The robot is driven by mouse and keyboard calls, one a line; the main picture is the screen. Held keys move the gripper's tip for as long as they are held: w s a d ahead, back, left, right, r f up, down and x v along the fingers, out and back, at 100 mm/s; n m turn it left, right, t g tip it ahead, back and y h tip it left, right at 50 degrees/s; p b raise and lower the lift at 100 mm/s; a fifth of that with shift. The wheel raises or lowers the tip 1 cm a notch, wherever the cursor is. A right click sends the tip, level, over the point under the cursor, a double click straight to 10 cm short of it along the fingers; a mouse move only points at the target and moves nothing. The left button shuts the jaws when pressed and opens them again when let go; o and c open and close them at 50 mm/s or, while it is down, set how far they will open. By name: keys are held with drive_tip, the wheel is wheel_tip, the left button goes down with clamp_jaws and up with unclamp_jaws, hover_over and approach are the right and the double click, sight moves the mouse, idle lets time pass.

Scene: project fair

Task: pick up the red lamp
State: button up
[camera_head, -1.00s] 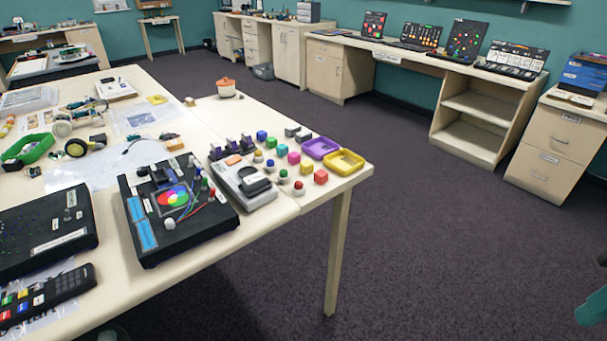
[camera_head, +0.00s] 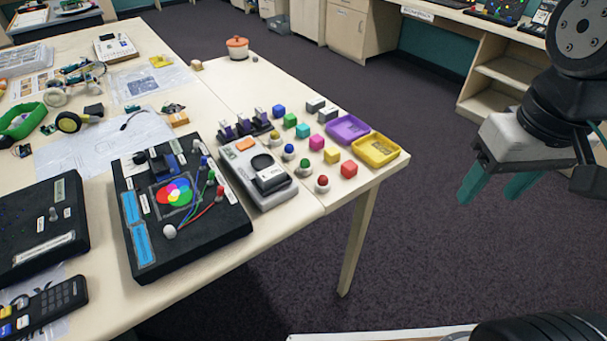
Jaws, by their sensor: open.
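The red lamp (camera_head: 322,184) is a small red dome on a pale round base. It stands upright near the front right edge of the cream table (camera_head: 232,278), in front of the green-domed lamp (camera_head: 304,169) and left of a red cube (camera_head: 349,169). My gripper (camera_head: 490,191) is at the right of the view, with teal fingers apart and nothing between them. It is over the floor beyond the table's right edge, well clear of the lamp.
A yellow tray (camera_head: 378,163) and a purple tray (camera_head: 346,142) lie along the table's right edge. A grey device (camera_head: 283,204) and a black board with coloured discs (camera_head: 208,240) are left of the lamp. Several coloured cubes stand close behind it. Open floor lies right of the table.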

drive_tip(key=w+a+f+n, duration=0.3)
drive_tip(key=w+a+n, duration=0.2)
drive_tip(key=w+a, duration=0.6)
drive_tip(key=n+g, duration=0.1)
drive_tip(key=n, duration=0.2)
hover_over(323, 177)
drive_tip(key=f, duration=0.5)
drive_tip(key=shift+s+f, duration=0.25)
drive_tip(key=shift+f, duration=0.15)
drive_tip(key=shift+a+f, duration=0.15)
drive_tip(key=shift+f, duration=0.2)
drive_tip(key=f, duration=0.7)
drive_tip(key=shift+w+d+f, duration=0.1)
drive_tip(key=shift+w+d, duration=0.1)
drive_tip(key=shift+w, duration=0.05)
drive_tip(key=c, duration=1.1)
